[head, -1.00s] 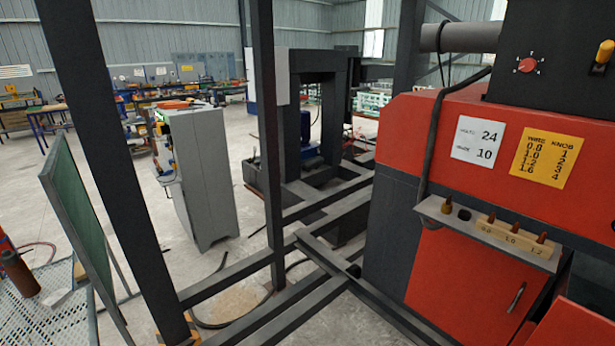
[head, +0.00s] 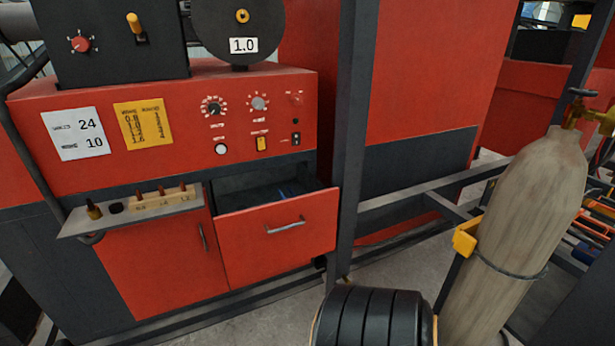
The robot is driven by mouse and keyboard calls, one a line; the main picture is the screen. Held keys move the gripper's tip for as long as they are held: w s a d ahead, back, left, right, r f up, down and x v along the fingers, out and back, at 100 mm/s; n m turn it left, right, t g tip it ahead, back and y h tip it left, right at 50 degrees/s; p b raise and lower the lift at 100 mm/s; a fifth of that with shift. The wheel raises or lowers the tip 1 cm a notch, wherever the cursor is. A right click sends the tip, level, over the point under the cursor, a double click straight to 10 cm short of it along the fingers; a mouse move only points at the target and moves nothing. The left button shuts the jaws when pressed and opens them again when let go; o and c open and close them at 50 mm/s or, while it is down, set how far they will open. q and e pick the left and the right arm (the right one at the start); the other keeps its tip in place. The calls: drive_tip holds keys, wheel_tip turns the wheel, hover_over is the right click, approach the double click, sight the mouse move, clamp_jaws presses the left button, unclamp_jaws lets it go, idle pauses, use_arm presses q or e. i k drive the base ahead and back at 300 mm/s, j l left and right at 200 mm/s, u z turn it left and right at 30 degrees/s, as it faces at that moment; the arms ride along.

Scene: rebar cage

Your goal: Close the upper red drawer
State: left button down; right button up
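A red drawer (head: 275,245) with a metal bar handle (head: 286,225) stands pulled out at the front of the red and black machine. It sits below the control panel, right of a closed red panel. Its dark inside shows above the front, with something bluish in it that I cannot make out. No second drawer is clearly visible below it. Neither of my grippers is in view.
A small shelf (head: 131,214) with pegs juts out left of the drawer. A dark upright post (head: 351,130) stands close to its right. A tall gas cylinder (head: 525,230) and a black ribbed round object (head: 372,318) stand at front right.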

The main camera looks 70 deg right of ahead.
sight(271, 213)
drive_tip(key=z, duration=2.05)
